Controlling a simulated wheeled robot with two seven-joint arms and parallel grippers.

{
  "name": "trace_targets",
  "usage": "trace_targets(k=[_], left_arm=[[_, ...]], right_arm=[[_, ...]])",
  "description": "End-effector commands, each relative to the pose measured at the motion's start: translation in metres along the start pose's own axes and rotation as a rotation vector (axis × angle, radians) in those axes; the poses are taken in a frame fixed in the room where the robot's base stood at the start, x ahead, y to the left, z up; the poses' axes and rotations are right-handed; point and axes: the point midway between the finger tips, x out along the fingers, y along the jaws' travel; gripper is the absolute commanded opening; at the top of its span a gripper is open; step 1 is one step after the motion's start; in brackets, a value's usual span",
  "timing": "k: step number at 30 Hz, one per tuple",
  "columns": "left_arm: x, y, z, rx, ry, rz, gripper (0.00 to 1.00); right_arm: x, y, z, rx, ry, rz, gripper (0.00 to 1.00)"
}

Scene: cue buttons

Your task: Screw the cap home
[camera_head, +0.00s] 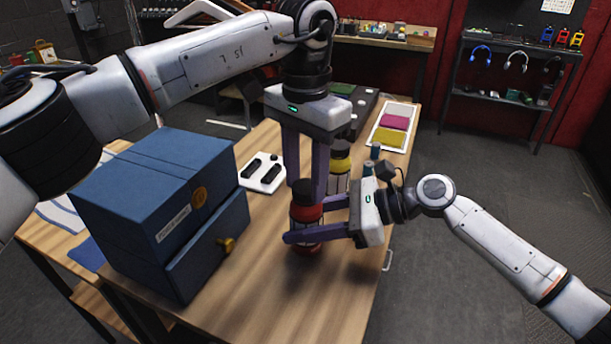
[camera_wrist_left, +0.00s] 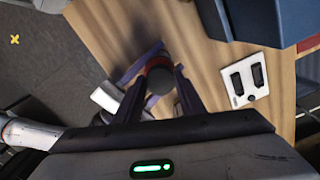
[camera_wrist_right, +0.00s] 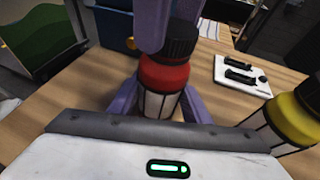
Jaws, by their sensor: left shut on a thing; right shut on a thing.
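A red bottle (camera_head: 306,213) with a pale, dark-striped lower body stands upright near the table's front right. Its black cap (camera_wrist_right: 181,40) sits on top of the red shoulder (camera_wrist_right: 165,76); I cannot tell how tight it is. My left gripper (camera_wrist_left: 160,82) comes down from above, shut on the cap, its purple fingers on either side. My right gripper (camera_wrist_right: 160,105) comes in level from the right, shut on the bottle's body below the shoulder. The fingers hide part of the cap and body.
A yellow bottle (camera_head: 340,162) stands close behind. A white panel with black handles (camera_head: 262,173) lies to the left. The front table is clear.

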Motion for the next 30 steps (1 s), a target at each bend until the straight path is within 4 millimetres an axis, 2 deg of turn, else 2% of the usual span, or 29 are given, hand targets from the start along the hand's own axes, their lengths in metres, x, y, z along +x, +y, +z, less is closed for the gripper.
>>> trace_targets(k=[3,4,7,17,20,27,30], left_arm=[[-0.001,0.000,0.000,-0.002,0.001,0.000,0.12],[-0.001,0.000,0.000,-0.002,0.001,0.000,0.38],[-0.001,0.000,0.000,-0.003,0.001,0.000,0.54],[-0.002,0.000,0.000,-0.004,0.001,0.000,0.55],[-0.009,0.000,-0.001,-0.004,0.002,-0.001,0.55],[-0.041,0.000,-0.001,-0.005,0.003,0.000,0.55],[-0.045,0.001,0.000,-0.003,0.000,0.000,0.55]], right_arm=[[0.000,0.000,0.000,0.000,0.000,-0.001,0.00],[0.000,0.000,0.000,0.000,0.000,-0.001,0.00],[0.000,0.000,0.000,0.000,0.000,-0.001,0.00],[0.000,0.000,0.000,0.000,0.000,0.000,0.00],[0.000,0.000,0.000,0.000,0.000,0.000,0.00],[0.000,0.000,0.000,0.000,0.000,0.000,0.00],[0.000,0.000,0.000,0.000,0.000,0.000,0.00]])
